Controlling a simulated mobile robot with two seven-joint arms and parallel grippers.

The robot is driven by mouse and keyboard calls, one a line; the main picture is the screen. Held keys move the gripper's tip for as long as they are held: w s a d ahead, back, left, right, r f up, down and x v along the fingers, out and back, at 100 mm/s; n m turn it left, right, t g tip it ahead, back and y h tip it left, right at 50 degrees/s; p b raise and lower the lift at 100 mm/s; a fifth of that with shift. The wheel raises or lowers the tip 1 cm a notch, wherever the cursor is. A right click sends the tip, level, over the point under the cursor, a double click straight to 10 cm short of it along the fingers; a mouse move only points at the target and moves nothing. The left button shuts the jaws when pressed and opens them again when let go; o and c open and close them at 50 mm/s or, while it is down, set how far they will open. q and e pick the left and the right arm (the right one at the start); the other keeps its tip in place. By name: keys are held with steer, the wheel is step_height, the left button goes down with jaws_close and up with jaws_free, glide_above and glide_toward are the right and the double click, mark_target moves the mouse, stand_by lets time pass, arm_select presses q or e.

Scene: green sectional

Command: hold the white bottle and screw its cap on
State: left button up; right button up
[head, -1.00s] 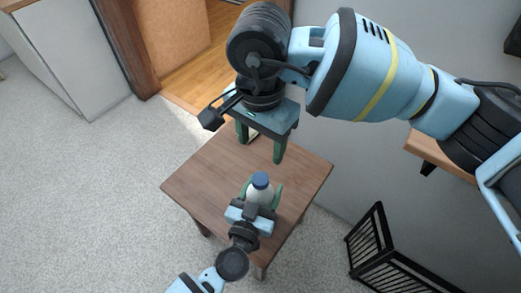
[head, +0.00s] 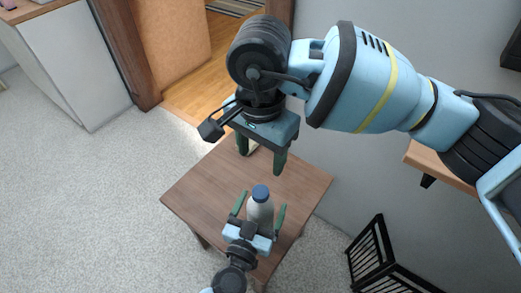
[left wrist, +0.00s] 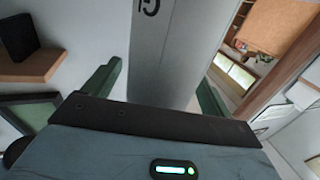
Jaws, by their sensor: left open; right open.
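The white bottle (head: 260,211) stands upright on the small brown table, with the blue cap (head: 260,192) sitting on its top. Whether the cap is tight, I cannot tell. My left gripper (head: 259,208) is open, with one green finger on each side of the bottle and gaps between. In the left wrist view the bottle's pale body (left wrist: 178,55) rises between the spread fingers. My right gripper (head: 261,158) is open and empty, pointing down above the table, up and behind the bottle in the head view.
The table (head: 205,190) has bare top to the left and right of the bottle. A small item partly hidden by a right finger lies at its back edge. A black slatted rack (head: 371,255) stands at the lower right. A wooden shelf (head: 440,165) is on the right wall.

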mark_target(256, 220)
arm_select(q)
steer(key=v, duration=0.6)
steer(key=shift+s+a+p, duration=0.1)
steer(key=shift+s+p, duration=0.15)
steer(key=shift+p, duration=0.05)
